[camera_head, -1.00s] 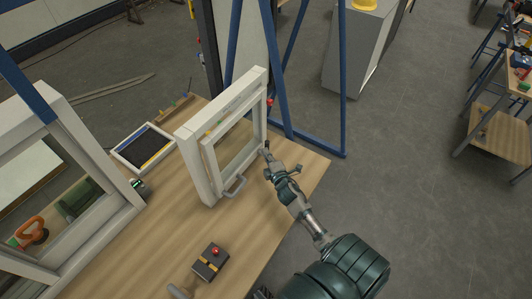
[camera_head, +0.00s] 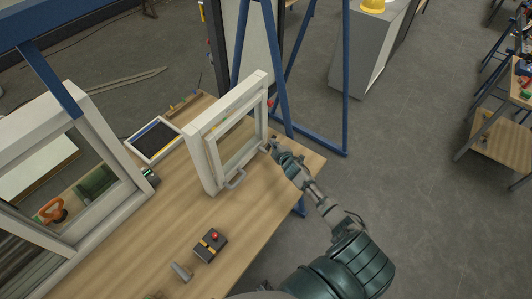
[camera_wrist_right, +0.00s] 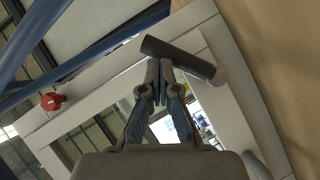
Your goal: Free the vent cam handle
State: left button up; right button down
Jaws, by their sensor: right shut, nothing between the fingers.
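A small white vent window frame (camera_head: 192,158) stands upright on the wooden bench, with a grey pull handle (camera_head: 235,179) low on its near side. My right gripper (camera_head: 273,145) is at the frame's lower right corner. In the right wrist view its fingers (camera_wrist_right: 160,66) are shut with nothing between them. A dark round bar, which looks like the cam handle (camera_wrist_right: 190,58), lies slantwise right at the fingertips, in front of the white frame. I cannot tell whether the fingertips touch it. My left gripper is not in view.
A red knob (camera_wrist_right: 53,101) sits on the frame's side. A black box with a red button (camera_head: 210,244) and a grey cylinder (camera_head: 180,272) lie on the bench. A larger white window (camera_head: 104,213) stands at left. Blue posts (camera_head: 281,70) rise behind the bench's edge.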

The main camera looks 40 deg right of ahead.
jog(key=shift+w+d+f, duration=0.15)
jog(key=shift+d, duration=0.2)
jog(key=shift+w+d+f, duration=0.15)
jog(key=shift+d, duration=0.2)
dwell(0.4)
